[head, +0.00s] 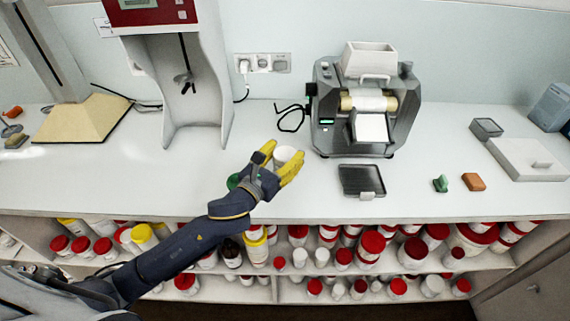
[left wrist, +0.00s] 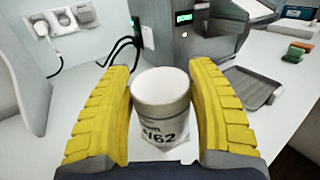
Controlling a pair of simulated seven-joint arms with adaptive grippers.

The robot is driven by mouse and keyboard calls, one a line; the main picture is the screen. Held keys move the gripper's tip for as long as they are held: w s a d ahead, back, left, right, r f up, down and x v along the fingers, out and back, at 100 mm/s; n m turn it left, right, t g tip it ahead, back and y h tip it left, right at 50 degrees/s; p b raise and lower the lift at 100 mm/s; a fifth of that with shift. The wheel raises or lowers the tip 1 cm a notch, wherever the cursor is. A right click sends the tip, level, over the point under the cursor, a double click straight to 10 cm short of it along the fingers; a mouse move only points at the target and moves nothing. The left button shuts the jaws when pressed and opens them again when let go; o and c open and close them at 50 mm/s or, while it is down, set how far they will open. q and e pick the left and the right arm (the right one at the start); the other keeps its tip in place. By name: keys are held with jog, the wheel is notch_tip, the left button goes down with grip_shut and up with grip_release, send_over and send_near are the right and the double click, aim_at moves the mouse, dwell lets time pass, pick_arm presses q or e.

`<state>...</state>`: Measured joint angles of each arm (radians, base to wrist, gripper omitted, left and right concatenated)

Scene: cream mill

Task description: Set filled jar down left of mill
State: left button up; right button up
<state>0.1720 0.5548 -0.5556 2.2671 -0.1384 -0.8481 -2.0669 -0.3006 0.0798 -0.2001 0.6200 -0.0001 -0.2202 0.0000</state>
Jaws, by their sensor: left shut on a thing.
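The mill (head: 326,108) is a grey machine with cream rollers and a white hopper, standing at the back of the counter. My left gripper (head: 280,165) has yellow fingers and is shut on a white jar (head: 286,154), left of the mill and slightly in front of it. In the left wrist view the jar (left wrist: 162,118) stands upright between both fingers, with a dark printed label reading "162" low on its side. Its top is pale; I cannot tell the fill level. I cannot tell whether its base touches the counter. My right gripper is not in view.
A dark tray (head: 360,180) lies in front of the mill. A green object (head: 233,181) is partly hidden behind my left arm. A tall stirrer stand (head: 214,90) is left. A black cable (head: 291,118) lies by the mill. Shelves of jars run below the counter edge.

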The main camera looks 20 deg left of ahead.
aim_at(291, 157)
pick_arm(q)
jog(key=shift+f, duration=1.95)
jog(key=shift+f, duration=0.1)
jog(key=o, duration=1.2)
jog(key=v, duration=1.2)
jog(key=shift+a, duration=0.1)
